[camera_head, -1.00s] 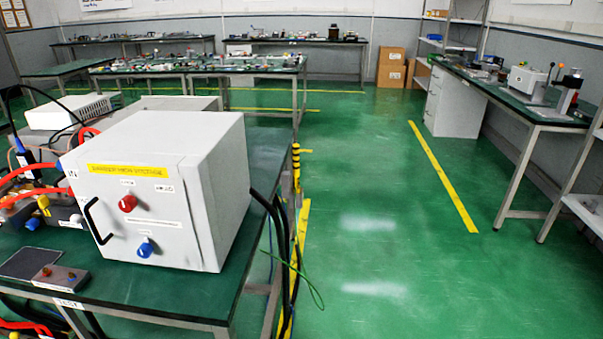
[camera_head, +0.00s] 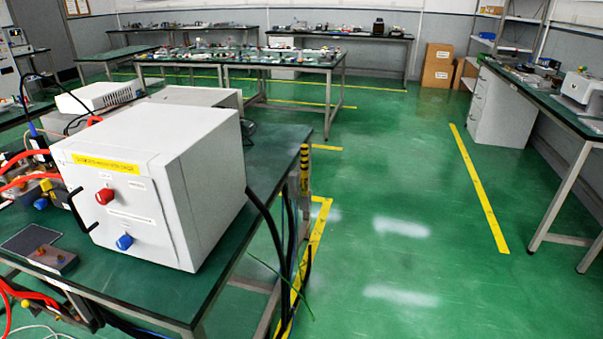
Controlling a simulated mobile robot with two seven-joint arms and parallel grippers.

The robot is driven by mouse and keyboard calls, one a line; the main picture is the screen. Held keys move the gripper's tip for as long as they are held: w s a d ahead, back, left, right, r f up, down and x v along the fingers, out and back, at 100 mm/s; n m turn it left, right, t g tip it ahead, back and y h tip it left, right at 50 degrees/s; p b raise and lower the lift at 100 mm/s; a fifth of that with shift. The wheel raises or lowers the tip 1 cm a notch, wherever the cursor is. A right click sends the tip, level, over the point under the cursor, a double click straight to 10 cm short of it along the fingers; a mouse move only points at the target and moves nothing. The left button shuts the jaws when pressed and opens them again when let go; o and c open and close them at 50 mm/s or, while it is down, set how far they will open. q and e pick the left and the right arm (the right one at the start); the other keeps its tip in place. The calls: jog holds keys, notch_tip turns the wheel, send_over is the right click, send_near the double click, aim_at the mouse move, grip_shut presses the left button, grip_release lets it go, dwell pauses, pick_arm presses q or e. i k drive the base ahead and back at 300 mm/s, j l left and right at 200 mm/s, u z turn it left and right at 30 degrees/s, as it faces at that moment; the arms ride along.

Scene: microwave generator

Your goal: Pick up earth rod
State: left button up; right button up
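A thin upright rod with yellow and black bands (camera_head: 304,170) stands at the right edge of the near green-topped table (camera_head: 265,155). It may be the earth rod, but I cannot tell for sure. Black cables hang below it, and a thin green wire (camera_head: 286,279) hangs by the table's right side. Neither of my grippers shows in this view.
A white box (camera_head: 150,185) with a red and a blue knob stands on the near table, among red cables. Open green floor (camera_head: 400,230) with yellow lines lies to the right. A workbench (camera_head: 555,112) runs along the right side; more tables stand behind.

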aim_at(304, 147)
jog(key=i+l+u, duration=0.2)
jog(key=l, duration=0.15)
jog(key=i+l+u, duration=0.15)
jog(key=l, duration=0.25)
jog(key=i+l+u, duration=0.35)
jog(key=i+l, duration=0.15)
jog(key=l, duration=0.2)
jog(key=i+l+u, duration=0.35)
jog(key=i+l, duration=0.15)
jog(key=l, duration=0.15)
jog(key=i+l+u, duration=0.3)
jog(key=i+l, duration=0.15)
jog(key=l, duration=0.3)
